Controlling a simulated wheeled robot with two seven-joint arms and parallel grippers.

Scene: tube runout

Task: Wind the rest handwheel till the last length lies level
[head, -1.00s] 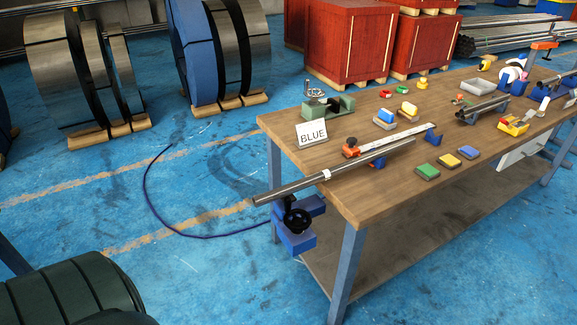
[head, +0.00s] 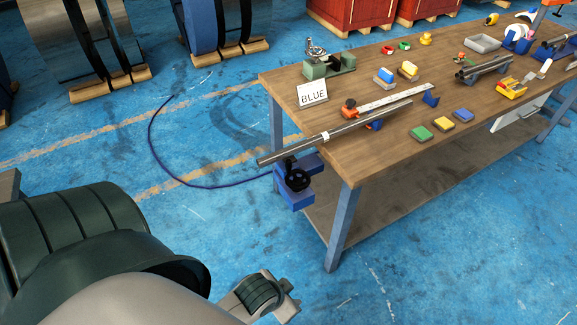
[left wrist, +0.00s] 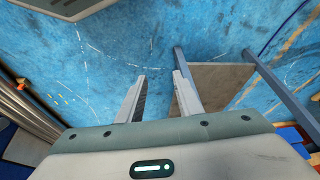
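The black rest handwheel (head: 299,178) sits on a blue rest (head: 300,192) at the table's near left corner. A long grey tube (head: 360,124) with a white band runs over the rest and tabletop, its left end overhanging. In the picture it slants up to the right; I cannot tell whether it is level. My left arm reaches in from the lower left, and my left gripper (head: 284,298) is low in front of the table, apart from the handwheel. In the left wrist view its fingers (left wrist: 160,84) are spread with nothing between them. My right gripper is out of view.
A dark blue cable (head: 180,180) lies on the floor. The floor before the table is clear.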

